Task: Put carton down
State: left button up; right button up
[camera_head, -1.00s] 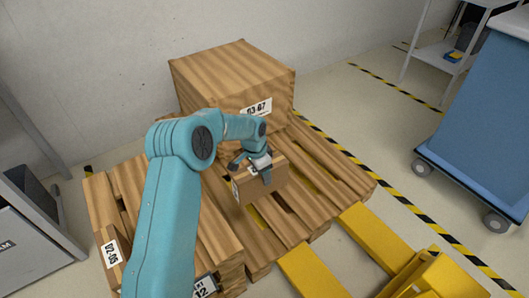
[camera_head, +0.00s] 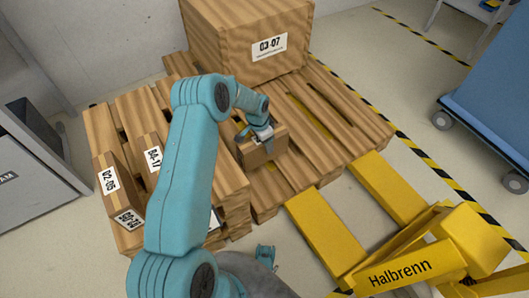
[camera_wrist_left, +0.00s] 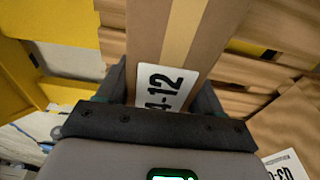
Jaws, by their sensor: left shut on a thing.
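A small brown carton (camera_head: 256,154) is in my left gripper (camera_head: 264,140), over the middle of the wooden pallet (camera_head: 345,128) in the head view. The gripper is shut on its upper part. Whether the carton's underside touches the slats cannot be told. In the left wrist view the carton (camera_wrist_left: 158,30) shows a lighter tape strip and a white label partly reading "4-12", between the fingers (camera_wrist_left: 160,95) of the gripper.
A large wooden-looking box (camera_head: 245,40) labelled 03-07 stands at the pallet's back. Smaller labelled boxes (camera_head: 112,205) stand at its left. A yellow pallet jack (camera_head: 400,270) is at the front right. A blue covered cart (camera_head: 495,95) stands right. Slats right of the carton are clear.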

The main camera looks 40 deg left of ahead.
pick_arm(q)
notch_tip(320, 180, down, 8)
jog(key=shift+r+b, duration=0.1)
jog(key=shift+b, duration=1)
notch_tip(320, 180, down, 4)
jog(key=shift+w+r+b, duration=0.1)
jog(key=shift+r+b, duration=0.15)
jog(key=shift+b, duration=0.35)
pick_arm(e)
jog(key=f, duration=0.2)
jog(key=w+f, duration=0.1)
jog(key=shift+w+d+f, duration=0.1)
jog(key=shift+d+f, duration=0.3)
pick_arm(q)
jog(key=shift+f, duration=0.2)
jog(key=o, duration=1.6)
pick_arm(e)
jog(key=shift+w+f+t, duration=0.1)
jog(key=shift+f+t, duration=0.05)
jog(key=shift+t, duration=0.15)
pick_arm(q)
jog(key=shift+o, duration=0.2)
